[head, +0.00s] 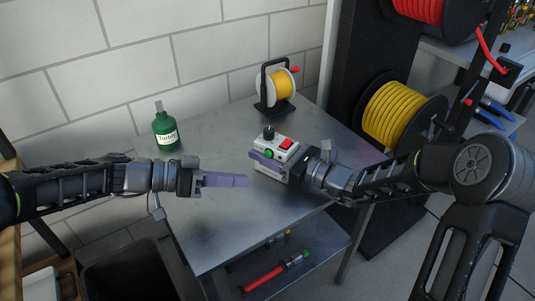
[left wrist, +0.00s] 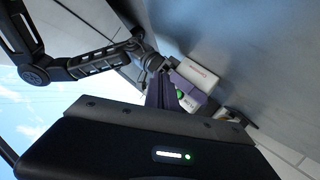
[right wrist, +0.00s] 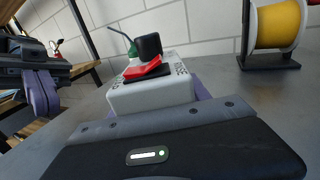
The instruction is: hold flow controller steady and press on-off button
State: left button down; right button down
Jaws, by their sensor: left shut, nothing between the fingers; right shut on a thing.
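The flow controller (head: 283,147) is a white box on the metal table, with a black knob (head: 268,132), a red switch (head: 287,143) and a green button (head: 268,154) on it. My right gripper (head: 268,161) is shut on the flow controller from the right, its purple fingers along the box's sides. In the right wrist view the box (right wrist: 150,95) sits between those fingers, with its red switch tilted. My left gripper (head: 246,181) is shut and empty, its purple fingers just left of the box and apart from it. In the left wrist view the box (left wrist: 196,75) lies beyond the fingers.
A green bottle (head: 165,131) stands at the table's back left. A small yellow spool on a black stand (head: 277,88) stands at the back. The table's front (head: 215,240) is clear. Large red and yellow hose reels (head: 400,115) hang at the right. A lower shelf holds a red tool (head: 265,278).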

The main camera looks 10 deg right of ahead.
aim_at(276, 157)
pick_arm(q)
jog(key=shift+w+d, duration=2.35)
jog(key=shift+d, duration=0.1)
jog(key=shift+w+d, duration=0.3)
jog(key=shift+w+d, duration=0.1)
dwell(0.8)
jog(key=shift+w+d+r, duration=0.2)
jog(key=shift+w+d, duration=0.2)
jog(key=shift+d, duration=0.1)
dwell(0.8)
jog(key=shift+a, duration=0.1)
jog(key=shift+s+a+f, duration=0.15)
jog(key=shift+s+a, duration=0.55)
jog(key=shift+a, duration=0.1)
